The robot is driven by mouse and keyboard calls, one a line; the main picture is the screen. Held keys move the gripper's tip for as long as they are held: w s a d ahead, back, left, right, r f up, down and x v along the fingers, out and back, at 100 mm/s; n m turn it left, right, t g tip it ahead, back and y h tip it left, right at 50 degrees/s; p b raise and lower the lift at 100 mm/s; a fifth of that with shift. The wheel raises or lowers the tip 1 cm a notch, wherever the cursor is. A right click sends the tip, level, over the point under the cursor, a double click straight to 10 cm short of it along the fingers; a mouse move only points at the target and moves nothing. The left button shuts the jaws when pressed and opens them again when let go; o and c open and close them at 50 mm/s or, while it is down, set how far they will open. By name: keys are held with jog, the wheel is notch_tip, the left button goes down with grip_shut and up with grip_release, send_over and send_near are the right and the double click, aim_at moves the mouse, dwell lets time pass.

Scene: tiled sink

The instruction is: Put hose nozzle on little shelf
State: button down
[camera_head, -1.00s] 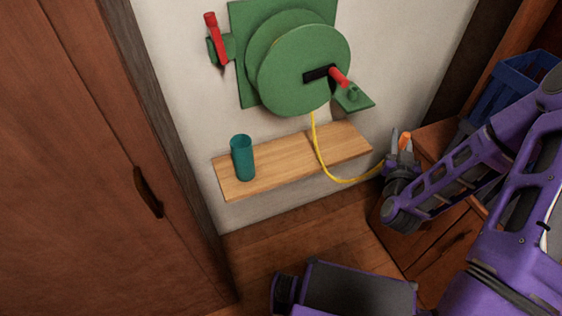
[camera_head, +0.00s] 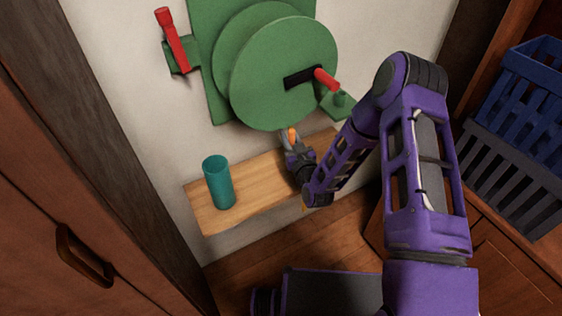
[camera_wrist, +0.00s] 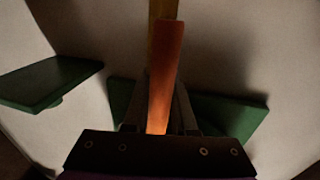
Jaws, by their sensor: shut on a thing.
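The hose nozzle (camera_head: 292,134) shows as a small orange piece between the fingers of my gripper (camera_head: 289,143). In the wrist view the orange nozzle (camera_wrist: 165,80) stands out between my fingers (camera_wrist: 163,110), with a yellow part beyond its tip. My gripper is shut on it. The little shelf (camera_head: 253,180) is a light wooden board on the wall. In the head view my gripper overlaps the shelf's right part, just below the green reel; whether the nozzle touches the shelf I cannot tell. Most of the yellow hose is hidden by my arm.
A teal cup (camera_head: 219,183) stands on the shelf's left part. The green hose reel (camera_head: 278,72) with red handles is on the wall above. A blue crate (camera_head: 520,95) and a grey crate (camera_head: 510,170) are at the right. The shelf between cup and gripper is clear.

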notch_tip(320, 180, down, 8)
jog(key=shift+r+b, duration=0.1)
jog(key=shift+b, duration=0.45)
jog(key=c, duration=0.7)
grip_release()
jog(key=shift+s+d, duration=0.1)
jog(key=shift+s, duration=0.05)
jog(key=p+v, duration=0.1)
jog(key=v, duration=1.1)
